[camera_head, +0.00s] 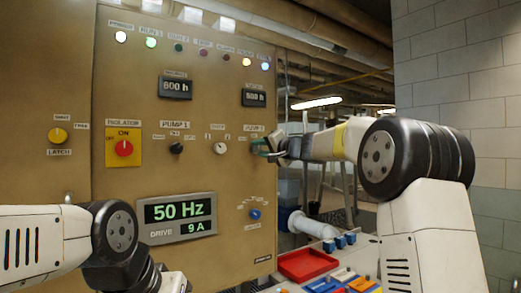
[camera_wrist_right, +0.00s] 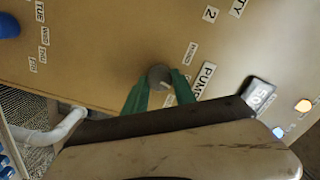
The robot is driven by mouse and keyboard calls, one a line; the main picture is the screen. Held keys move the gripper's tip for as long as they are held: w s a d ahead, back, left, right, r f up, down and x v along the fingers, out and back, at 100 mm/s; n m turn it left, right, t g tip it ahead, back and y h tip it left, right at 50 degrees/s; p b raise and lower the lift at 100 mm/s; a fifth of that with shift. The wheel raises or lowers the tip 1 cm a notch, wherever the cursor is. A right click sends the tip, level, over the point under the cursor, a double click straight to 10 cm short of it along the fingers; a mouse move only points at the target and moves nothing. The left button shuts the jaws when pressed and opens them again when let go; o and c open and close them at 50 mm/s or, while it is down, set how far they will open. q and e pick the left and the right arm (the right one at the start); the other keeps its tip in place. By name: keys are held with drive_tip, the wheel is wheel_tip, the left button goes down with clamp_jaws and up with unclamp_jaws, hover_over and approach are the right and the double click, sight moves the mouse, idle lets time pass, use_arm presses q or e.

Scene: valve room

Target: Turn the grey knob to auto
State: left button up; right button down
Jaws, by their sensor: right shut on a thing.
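The grey knob (camera_wrist_right: 159,76) is round, with a pale pointer mark, on the tan panel beside a PUMP sign (camera_wrist_right: 204,79) in the right wrist view. My right gripper (camera_wrist_right: 160,84) has its green fingers on both sides of the knob and is shut on it. In the head view my right gripper (camera_head: 264,147) reaches the panel's right edge and mostly hides the knob. The knob's position labels are too small to read or hidden, so I cannot tell which one it points at. My left arm shows at lower left; its gripper is out of view.
On the panel are a black PUMP 1 knob (camera_head: 176,148), a white knob (camera_head: 220,148), a red isolator knob (camera_head: 124,148), a yellow latch knob (camera_head: 57,135) and a blue knob (camera_head: 254,214). A red tray (camera_head: 307,264) lies at lower right. A block wall (camera_head: 460,80) stands right.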

drive_tip(key=m, duration=0.6)
drive_tip(key=shift+f, duration=0.15)
drive_tip(key=shift+m, duration=0.4)
drive_tip(key=c, duration=1)
unclamp_jaws()
drive_tip(key=shift+d, duration=0.1)
drive_tip(key=v, duration=0.7)
drive_tip(key=shift+s+d+f, duration=0.1)
drive_tip(key=shift+s+d, duration=0.05)
drive_tip(key=shift+s, duration=0.2)
